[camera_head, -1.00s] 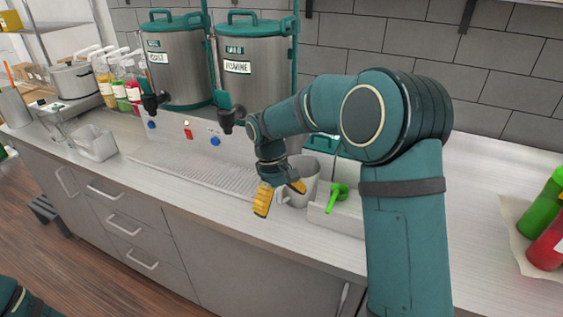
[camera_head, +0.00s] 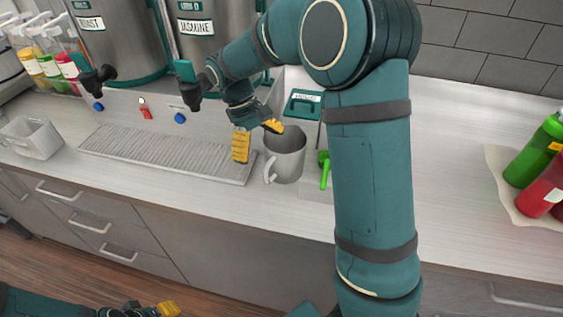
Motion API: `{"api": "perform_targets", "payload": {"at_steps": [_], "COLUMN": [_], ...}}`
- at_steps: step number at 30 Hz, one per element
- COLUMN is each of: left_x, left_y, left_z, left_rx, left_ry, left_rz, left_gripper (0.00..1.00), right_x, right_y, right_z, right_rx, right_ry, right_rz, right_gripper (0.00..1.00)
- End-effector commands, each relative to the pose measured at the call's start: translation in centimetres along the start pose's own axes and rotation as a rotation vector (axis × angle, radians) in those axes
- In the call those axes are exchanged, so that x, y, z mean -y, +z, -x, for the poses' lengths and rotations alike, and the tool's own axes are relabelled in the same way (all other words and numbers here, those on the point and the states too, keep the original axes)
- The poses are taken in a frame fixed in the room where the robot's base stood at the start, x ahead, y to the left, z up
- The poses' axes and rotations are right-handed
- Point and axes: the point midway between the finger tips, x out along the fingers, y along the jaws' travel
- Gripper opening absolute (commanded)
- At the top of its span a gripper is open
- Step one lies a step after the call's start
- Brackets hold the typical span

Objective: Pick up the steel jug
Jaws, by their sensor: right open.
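The steel jug (camera_head: 286,158) is a grey metal pitcher with a handle on its left side. It stands upright on the counter, right of the drip tray. My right gripper (camera_head: 257,137) has yellow fingertips and is open at the jug's upper left. One finger is left of the jug and the other is at its rim; whether they touch it I cannot tell. My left gripper (camera_head: 150,309) is low at the bottom left, away from the counter top, partly cut off by the frame; its opening is unclear.
Two steel dispensers (camera_head: 207,30) with black taps stand behind the drip tray (camera_head: 165,155). A green-handled tool (camera_head: 324,170) is close to the jug's right. A clear bin (camera_head: 33,137) is at left, and green and red bottles (camera_head: 536,152) are at right. The front counter strip is clear.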

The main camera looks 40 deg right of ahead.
Motion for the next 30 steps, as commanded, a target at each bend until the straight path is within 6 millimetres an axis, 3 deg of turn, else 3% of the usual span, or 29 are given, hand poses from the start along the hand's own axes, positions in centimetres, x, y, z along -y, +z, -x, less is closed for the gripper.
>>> {"api": "perform_targets", "payload": {"at_steps": [7, 16, 25, 26, 30], "left_x": [0.1, 0.4, 0.4, 0.4, 0.4], "left_y": [0.2, 0.5, 0.5, 0.5, 0.5], "left_z": [-0.3, -1.0, -1.0, -1.0, -1.0], "left_rx": [0.003, 0.010, 0.011, 0.011, 0.011], "left_ry": [0.000, 0.001, 0.001, 0.001, 0.001], "left_rz": [-0.001, -0.003, -0.003, -0.003, -0.003], "left_gripper": [0.47, 0.47, 0.47, 0.47, 0.47], "right_x": [0.0, -0.1, -0.1, -0.1, -0.1], "right_y": [0.1, 0.2, 0.2, 0.2, 0.2], "right_z": [-1.8, -5.8, -6.1, -6.1, -6.1], "right_rx": [0.001, 0.001, -0.001, -0.001, 0.000], "right_ry": [-0.001, -0.002, -0.001, -0.001, -0.001], "right_rz": [0.000, -0.001, 0.000, 0.000, 0.000], "right_gripper": [0.98, 0.98, 0.98, 0.91, 0.42]}}
